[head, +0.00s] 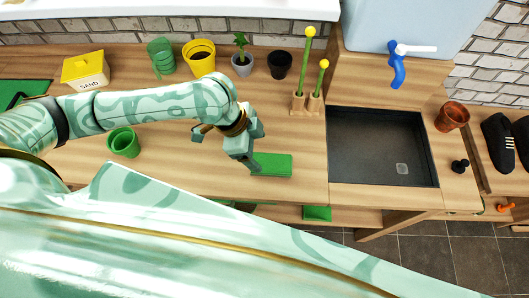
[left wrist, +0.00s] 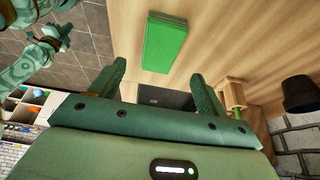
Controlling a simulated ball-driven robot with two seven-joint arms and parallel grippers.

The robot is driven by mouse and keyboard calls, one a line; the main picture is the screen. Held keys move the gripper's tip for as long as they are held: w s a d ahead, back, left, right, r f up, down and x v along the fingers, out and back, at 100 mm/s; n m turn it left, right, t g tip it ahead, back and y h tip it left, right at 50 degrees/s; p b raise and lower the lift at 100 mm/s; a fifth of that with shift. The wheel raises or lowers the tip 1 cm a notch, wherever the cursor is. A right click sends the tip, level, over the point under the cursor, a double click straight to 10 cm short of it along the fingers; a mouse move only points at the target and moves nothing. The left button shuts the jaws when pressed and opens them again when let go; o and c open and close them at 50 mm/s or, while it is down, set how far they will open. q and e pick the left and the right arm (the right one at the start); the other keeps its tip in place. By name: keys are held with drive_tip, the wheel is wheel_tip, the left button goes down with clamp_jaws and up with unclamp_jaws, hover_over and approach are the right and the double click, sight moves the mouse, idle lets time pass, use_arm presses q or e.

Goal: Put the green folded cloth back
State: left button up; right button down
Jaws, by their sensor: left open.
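The green folded cloth (head: 275,165) lies flat on the wooden counter, left of the black sink. My left gripper (head: 248,163) is at its left end and hides part of it in the head view. In the left wrist view the cloth (left wrist: 164,42) lies beyond the fingertips, roughly in line with the gap between them. My left gripper (left wrist: 158,82) is open with nothing between its fingers. I cannot tell how high it is above the cloth.
A green pot (head: 123,143) stands left on the counter. Behind are a yellow sand box (head: 86,71), several pots and yellow-topped sticks in a wooden holder (head: 307,103). The black sink (head: 380,147) is on the right. Another green piece (head: 317,213) lies on the lower shelf.

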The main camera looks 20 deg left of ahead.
use_arm(q)
drive_tip(key=v, duration=0.4)
drive_tip(key=shift+p, duration=0.4)
